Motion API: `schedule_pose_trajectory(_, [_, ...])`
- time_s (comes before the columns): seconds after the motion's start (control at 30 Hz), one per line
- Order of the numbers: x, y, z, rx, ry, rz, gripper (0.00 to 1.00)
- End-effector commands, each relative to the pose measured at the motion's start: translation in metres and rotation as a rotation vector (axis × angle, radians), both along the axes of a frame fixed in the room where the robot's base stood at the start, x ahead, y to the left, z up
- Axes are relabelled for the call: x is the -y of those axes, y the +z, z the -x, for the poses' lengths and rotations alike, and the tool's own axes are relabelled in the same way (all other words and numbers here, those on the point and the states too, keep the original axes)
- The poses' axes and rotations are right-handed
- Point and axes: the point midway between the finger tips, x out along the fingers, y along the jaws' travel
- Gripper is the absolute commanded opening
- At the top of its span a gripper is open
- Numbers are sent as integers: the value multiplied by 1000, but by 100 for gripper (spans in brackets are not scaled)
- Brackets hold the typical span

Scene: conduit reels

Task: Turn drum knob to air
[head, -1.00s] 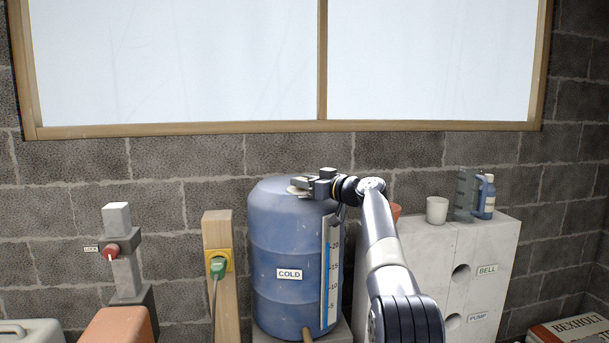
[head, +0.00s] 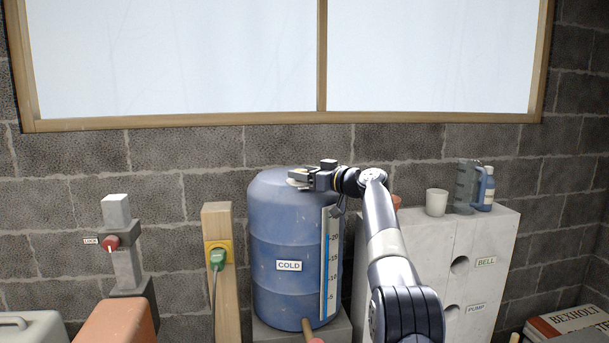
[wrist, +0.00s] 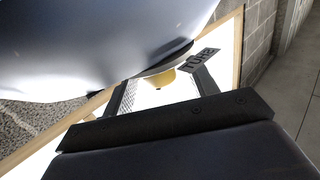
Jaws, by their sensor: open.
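The blue drum (head: 275,235) stands upright on a grey block and bears a COLD label (head: 289,266). My gripper (head: 296,180) is at the top of the drum, its fingers over a pale fitting there. In the wrist view, a small yellowish knob (wrist: 161,80) shows between my two open fingers (wrist: 163,90), and I cannot tell whether they touch it. A dark plate reading SHUT (wrist: 201,61), seen upside down, is beside the knob. The drum's curved side (wrist: 90,40) fills the upper left there and hides part of the knob's base. No air mark is visible.
A scale strip (head: 329,265) runs down the drum's right side. A wooden post with a green plug (head: 215,258) is at left. A pale block (head: 430,260) at right carries a white cup (head: 436,202), a jug (head: 467,187) and a bottle (head: 486,190).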

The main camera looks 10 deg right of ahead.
Motion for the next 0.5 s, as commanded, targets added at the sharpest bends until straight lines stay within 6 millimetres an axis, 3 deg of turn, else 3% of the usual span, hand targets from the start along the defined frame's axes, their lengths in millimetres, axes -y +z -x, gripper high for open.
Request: schedule_pose_trajectory(0.5, [51, -4, 60, 3, -3, 0, 55])
